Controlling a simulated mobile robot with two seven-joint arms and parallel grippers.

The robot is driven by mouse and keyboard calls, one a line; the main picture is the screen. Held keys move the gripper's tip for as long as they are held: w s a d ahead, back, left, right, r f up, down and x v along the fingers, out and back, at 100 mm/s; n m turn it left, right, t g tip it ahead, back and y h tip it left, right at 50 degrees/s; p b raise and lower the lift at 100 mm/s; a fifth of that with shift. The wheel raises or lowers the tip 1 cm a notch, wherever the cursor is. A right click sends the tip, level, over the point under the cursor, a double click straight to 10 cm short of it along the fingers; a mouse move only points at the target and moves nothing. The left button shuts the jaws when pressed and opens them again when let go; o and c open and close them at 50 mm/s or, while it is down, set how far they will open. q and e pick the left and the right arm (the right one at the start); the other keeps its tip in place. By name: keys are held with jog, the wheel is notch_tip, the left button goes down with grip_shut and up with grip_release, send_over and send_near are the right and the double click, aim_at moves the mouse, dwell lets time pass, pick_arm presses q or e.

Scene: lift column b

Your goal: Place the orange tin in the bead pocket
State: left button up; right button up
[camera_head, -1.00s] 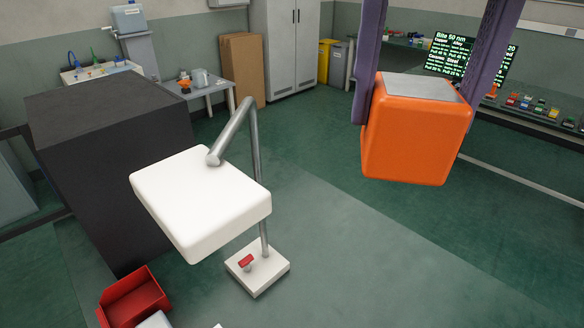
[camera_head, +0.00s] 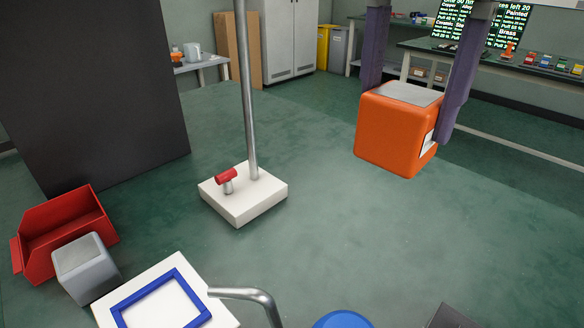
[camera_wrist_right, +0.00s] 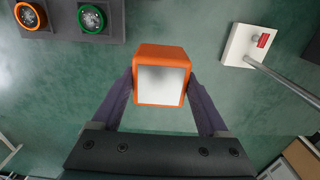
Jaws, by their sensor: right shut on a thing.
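The orange tin (camera_head: 392,132) is a rounded cube with a grey top and a white label on one side. My right gripper (camera_head: 414,95) reaches down from the top with its purple fingers shut on it. The right wrist view shows the tin (camera_wrist_right: 160,78) between both fingers. It hangs upright above the green floor. A square blue raised frame (camera_head: 180,281), which looks like the bead pocket, lies on a white plate (camera_head: 215,305) at the bottom left, nearer to me than the tin. The area inside the frame is empty. My left gripper is not in view.
A white base (camera_head: 243,203) with a red knob and an upright pole stands between. A red bin (camera_head: 65,222) and grey block (camera_head: 85,268) are at left. A bent metal tube (camera_head: 250,293) crosses the plate's right edge. A blue round thing (camera_head: 343,320) shows at the bottom.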

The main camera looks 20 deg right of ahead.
jog(key=shift+f+b, duration=1.05)
jog(key=shift+f, duration=9)
jog(key=shift+f, duration=0.2)
jog(key=o, duration=1.6)
jog(key=shift+c, duration=0.2)
jog(key=shift+r, duration=0.1)
